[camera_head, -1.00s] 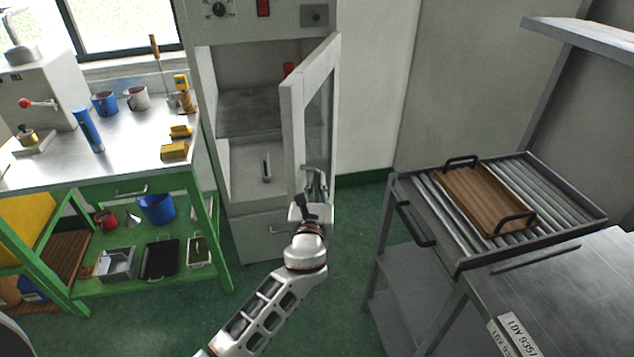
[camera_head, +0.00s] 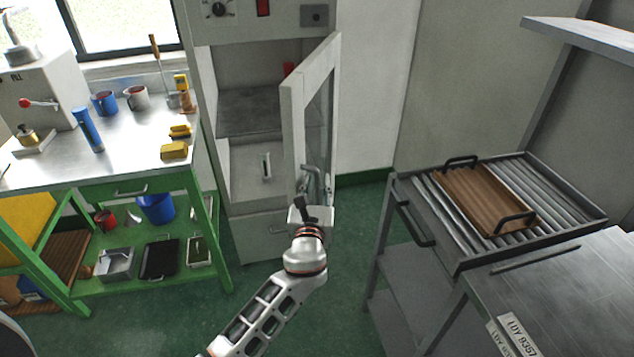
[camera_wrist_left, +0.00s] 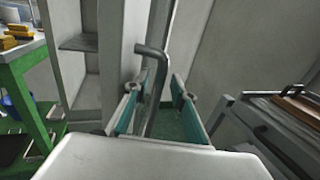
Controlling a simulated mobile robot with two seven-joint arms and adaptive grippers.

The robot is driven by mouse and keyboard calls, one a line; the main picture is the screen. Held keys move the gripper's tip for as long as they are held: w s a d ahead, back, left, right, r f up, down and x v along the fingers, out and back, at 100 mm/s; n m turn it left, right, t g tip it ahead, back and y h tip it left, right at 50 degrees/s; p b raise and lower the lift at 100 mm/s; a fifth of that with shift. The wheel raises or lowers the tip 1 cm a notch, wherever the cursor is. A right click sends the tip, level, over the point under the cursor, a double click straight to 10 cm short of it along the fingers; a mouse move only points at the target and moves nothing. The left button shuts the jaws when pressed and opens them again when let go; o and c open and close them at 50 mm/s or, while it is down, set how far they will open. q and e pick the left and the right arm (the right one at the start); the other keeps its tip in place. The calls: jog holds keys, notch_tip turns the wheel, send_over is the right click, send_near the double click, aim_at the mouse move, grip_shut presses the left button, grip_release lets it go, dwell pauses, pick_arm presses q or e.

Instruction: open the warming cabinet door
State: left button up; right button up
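The warming cabinet (camera_head: 207,120) stands at the back centre. Its door (camera_head: 292,130), a pale frame with a glass pane, is swung wide open towards me, and the inside shows. The door handle (camera_head: 317,175) is a bent grey metal bar; it also shows in the left wrist view (camera_wrist_left: 158,90). My left gripper (camera_head: 312,198) is at the handle on the door's outer side. In the left wrist view its two teal-padded fingers (camera_wrist_left: 155,100) are apart, with the bar between them and gaps visible. My right gripper is not in view.
A green-framed bench (camera_head: 115,165) with mugs, a blue torch-like cylinder and yellow blocks stands left. A roller table (camera_head: 430,255) carrying a brown tray (camera_head: 478,205) stands right. Green floor (camera_head: 335,290) lies clear between them.

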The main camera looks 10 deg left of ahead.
pick_arm(q)
jog(key=s+d, duration=0.1)
jog(key=s, duration=1)
jog(key=shift+d, duration=0.25)
jog(key=shift+c, duration=0.3)
